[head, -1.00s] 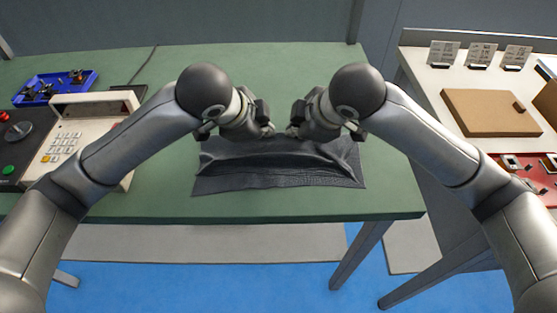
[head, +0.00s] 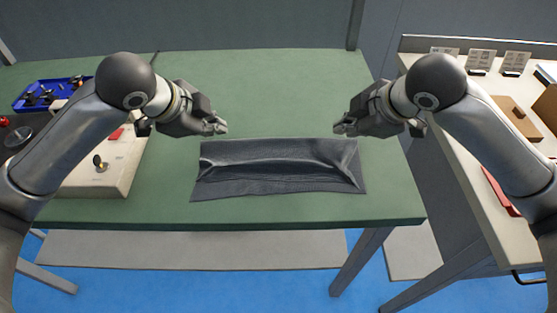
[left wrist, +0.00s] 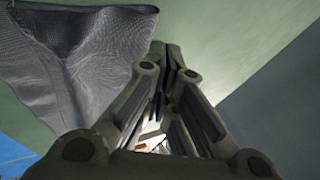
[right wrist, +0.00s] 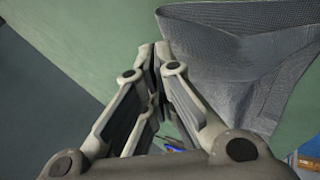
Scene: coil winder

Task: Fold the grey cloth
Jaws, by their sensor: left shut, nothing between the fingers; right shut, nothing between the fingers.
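The grey cloth (head: 280,170) lies on the green table, wider than it is deep, with a raised ridge across it and creases near its left and right ends. A flap lies over part of it, and the front edge shows as a flat strip. The cloth also shows in the left wrist view (left wrist: 85,60) and the right wrist view (right wrist: 245,55). My left gripper (head: 222,127) is shut and empty, above and behind the cloth's back left corner. My right gripper (head: 338,129) is shut and empty, above and behind the back right corner. Neither touches the cloth.
The green table (head: 270,95) is clear behind the cloth. A white control box (head: 105,170) stands at the left, with a blue tray (head: 50,93) of parts behind it. A white side table (head: 455,125) at the right holds a cardboard box (head: 495,115) and cards.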

